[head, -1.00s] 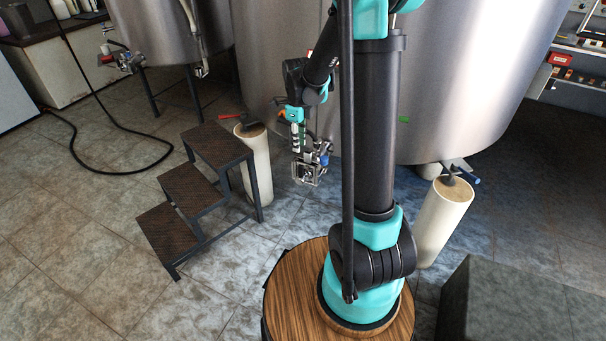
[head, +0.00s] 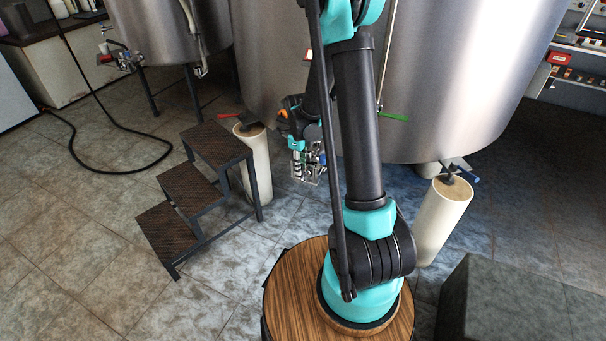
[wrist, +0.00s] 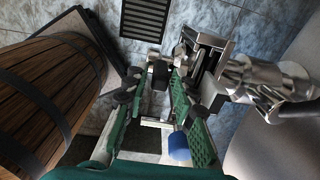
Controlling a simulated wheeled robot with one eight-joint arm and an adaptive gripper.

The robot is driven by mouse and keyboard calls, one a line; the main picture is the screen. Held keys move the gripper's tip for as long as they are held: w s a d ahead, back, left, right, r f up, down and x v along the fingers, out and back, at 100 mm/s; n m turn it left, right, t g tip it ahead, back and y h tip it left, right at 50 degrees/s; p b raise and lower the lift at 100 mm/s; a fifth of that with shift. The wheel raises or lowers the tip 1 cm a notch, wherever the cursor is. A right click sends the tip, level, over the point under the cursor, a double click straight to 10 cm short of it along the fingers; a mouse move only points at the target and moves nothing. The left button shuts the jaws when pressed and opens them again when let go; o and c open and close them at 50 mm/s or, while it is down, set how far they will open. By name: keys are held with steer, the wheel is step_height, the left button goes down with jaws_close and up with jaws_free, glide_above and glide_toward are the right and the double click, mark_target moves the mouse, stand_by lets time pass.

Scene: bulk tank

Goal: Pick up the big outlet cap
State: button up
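My gripper (head: 298,168) is low in front of the large steel tank, close to its bottom outlet fitting (head: 314,166). In the wrist view my gripper (wrist: 168,80) has its two green-padded fingers apart, with a gap between them. A metal valve body (wrist: 255,75) and a square metal bracket (wrist: 207,50) lie just right of the fingertips. A blue handle (wrist: 180,147) shows below, by the right finger. I cannot clearly pick out the big outlet cap; my gripper covers part of the outlet in the head view.
A step stool (head: 190,185) and a cream post (head: 255,165) stand left of my gripper. Another cream post (head: 442,222) stands right of my arm. A grey block (head: 505,305) is at front right. The wrist view shows a floor grate (wrist: 146,18). Tiled floor is open at left.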

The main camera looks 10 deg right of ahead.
jaws_close()
steer(key=shift+r, duration=0.1)
stand_by(0.7)
